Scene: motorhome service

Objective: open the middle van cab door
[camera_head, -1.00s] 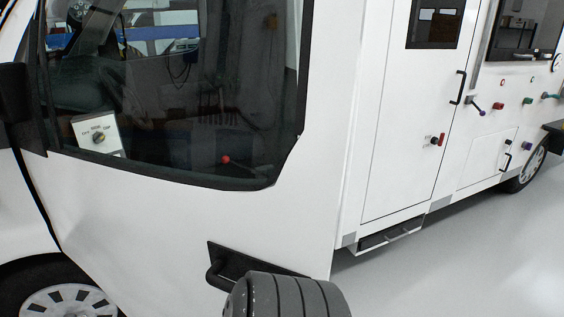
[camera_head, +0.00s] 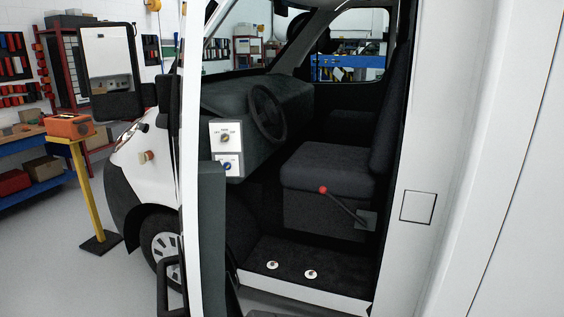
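The van cab door (camera_head: 192,130) stands wide open, swung out to the left, and shows almost edge-on as a narrow white strip. Its dark inner panel (camera_head: 211,230) faces the cab opening. The opening shows the dark seat (camera_head: 325,170), steering wheel (camera_head: 267,113), floor and sill.
A red-knobbed lever (camera_head: 340,204) is beside the seat. A control panel (camera_head: 227,148) is on the dashboard. Left of the van are a yellow stand (camera_head: 84,185) with an orange box (camera_head: 69,126) and a blue workbench (camera_head: 40,185). Grey floor lies between them and the van.

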